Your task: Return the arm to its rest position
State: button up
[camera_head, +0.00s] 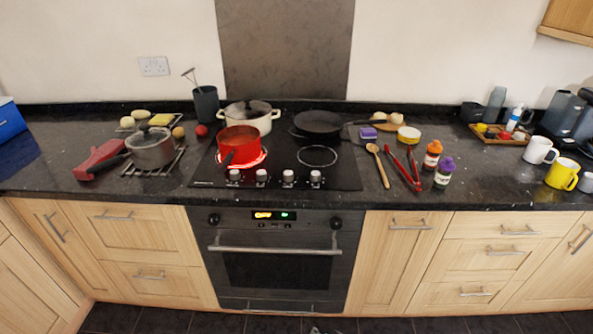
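My gripper is not clearly in view. A small pale shape at the bottom edge, in front of the oven, is too cut off to make out. No part of my arm shows over the counter or the hob. The red saucepan (239,146) stands on a glowing red ring of the black hob (280,176), its handle pointing to the front.
A cream pot (250,117) and a dark frying pan (318,123) stand at the hob's back. A grey lidded pan (150,148) sits on a rack at left. Red tongs (401,167), a wooden spoon (378,165) and bottles lie or stand right. The oven door (277,265) is shut.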

jog(key=s+d+r+n+t, duration=0.1)
jog(key=s+d+r+t, duration=0.2)
jog(key=s, duration=0.8)
jog(key=s+d+r+n+t, duration=0.15)
jog(key=s+d, duration=0.25)
jog(key=s, duration=0.7)
jog(key=s+d+r+n+t, duration=0.1)
jog(key=s+r, duration=0.7)
jog(key=r, duration=0.3)
jog(key=s+d+r+n+t+h, duration=0.1)
jog(key=s+d+r+n+t, duration=0.1)
jog(key=s+r, duration=0.7)
notch_tip(320, 180, up, 4)
jog(key=shift+f, duration=0.25)
